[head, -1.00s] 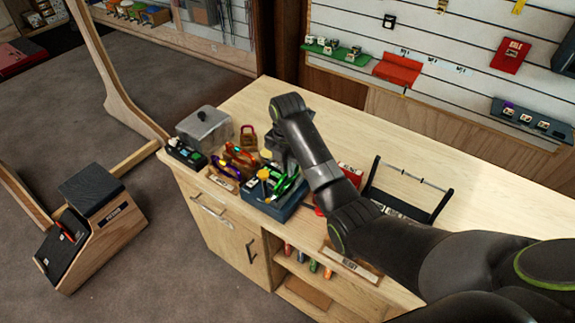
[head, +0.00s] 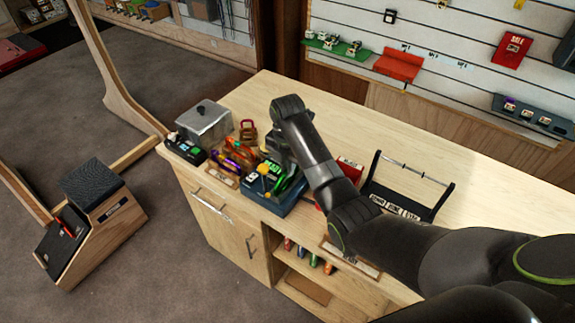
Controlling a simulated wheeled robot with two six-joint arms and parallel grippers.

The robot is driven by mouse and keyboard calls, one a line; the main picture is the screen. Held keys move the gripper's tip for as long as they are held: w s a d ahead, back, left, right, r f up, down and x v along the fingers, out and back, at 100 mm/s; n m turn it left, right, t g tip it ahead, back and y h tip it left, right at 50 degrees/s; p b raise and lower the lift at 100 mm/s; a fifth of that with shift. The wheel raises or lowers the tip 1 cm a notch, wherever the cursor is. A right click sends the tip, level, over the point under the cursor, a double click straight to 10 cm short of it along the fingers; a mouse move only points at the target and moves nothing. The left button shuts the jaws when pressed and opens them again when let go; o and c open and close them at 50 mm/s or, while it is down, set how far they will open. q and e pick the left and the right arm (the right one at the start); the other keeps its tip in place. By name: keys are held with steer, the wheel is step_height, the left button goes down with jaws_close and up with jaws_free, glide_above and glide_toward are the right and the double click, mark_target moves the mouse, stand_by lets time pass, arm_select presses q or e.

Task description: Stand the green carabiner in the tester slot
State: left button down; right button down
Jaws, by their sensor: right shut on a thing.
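The tester is a dark blue box (head: 285,207) near the front edge of the workbench, with a green lit panel (head: 271,168) and a yellow knob on it. The green carabiner (head: 291,182) is over the tester's right side, below my right gripper. My right gripper (head: 284,162) reaches down over the tester and is shut on the green carabiner. The fingertips are mostly hidden by the arm. I cannot tell whether the carabiner's lower end is inside the slot. My left gripper is not in view.
Left of the tester are several coloured carabiners (head: 237,152), a grey lidded box (head: 204,122) and a small black device (head: 186,150). A black rack with a bar (head: 410,190) stands right of my arm. The bench's back middle is clear.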

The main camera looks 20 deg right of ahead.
steer(key=shift+f, duration=0.5)
steer(key=c, duration=1.4)
jaws_free()
steer(key=shift+c, duration=0.2)
steer(key=shift+r, duration=0.1)
